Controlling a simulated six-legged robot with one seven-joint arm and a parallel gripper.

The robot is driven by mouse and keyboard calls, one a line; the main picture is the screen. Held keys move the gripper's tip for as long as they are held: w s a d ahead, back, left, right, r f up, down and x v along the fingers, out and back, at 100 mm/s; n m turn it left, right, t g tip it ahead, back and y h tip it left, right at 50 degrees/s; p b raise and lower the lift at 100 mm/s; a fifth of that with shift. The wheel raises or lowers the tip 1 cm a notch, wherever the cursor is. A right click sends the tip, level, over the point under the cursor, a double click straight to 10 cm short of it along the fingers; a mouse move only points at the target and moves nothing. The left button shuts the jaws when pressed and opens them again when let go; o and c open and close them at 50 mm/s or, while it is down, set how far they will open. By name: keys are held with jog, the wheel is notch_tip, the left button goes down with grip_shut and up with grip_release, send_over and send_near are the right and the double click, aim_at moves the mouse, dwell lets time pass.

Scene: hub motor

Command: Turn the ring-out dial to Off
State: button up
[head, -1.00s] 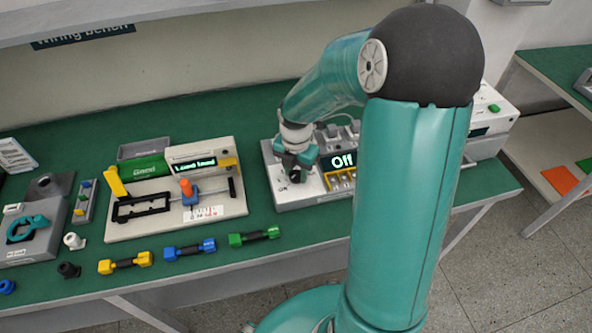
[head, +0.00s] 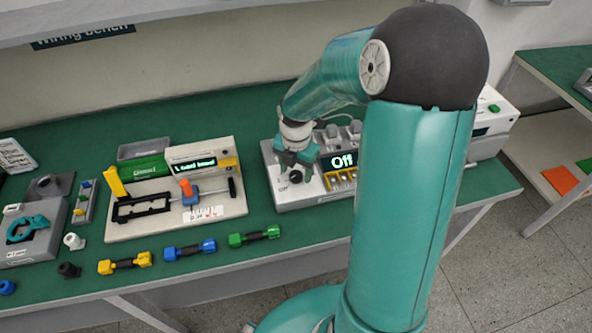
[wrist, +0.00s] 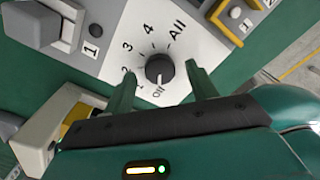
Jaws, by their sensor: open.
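The ring-out dial (wrist: 159,66) is a round black knob on a pale panel printed Off, 1, 2, 3, 4 and All. In the wrist view its light mark points down toward the Off label (wrist: 159,91). The dial also shows in the head view (head: 297,178), on the left end of the grey test unit. The unit's display (head: 344,160) reads "Off". My gripper (wrist: 160,69) is open, with one green finger on each side of the dial and gaps between. In the head view my gripper (head: 297,162) hangs just above the dial.
A board with a yellow lever (head: 116,182) and a slider stands left of the unit. Yellow, blue and green dumbbell-shaped pieces (head: 254,237) lie along the front of the green bench. Grey plugs and yellow-framed sockets (head: 342,180) sit on the unit beside the dial.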

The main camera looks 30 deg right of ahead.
aim_at(296, 175)
notch_tip(296, 175, up, 13)
dwell(0.3)
jog(key=shift+s, duration=0.1)
dwell(0.4)
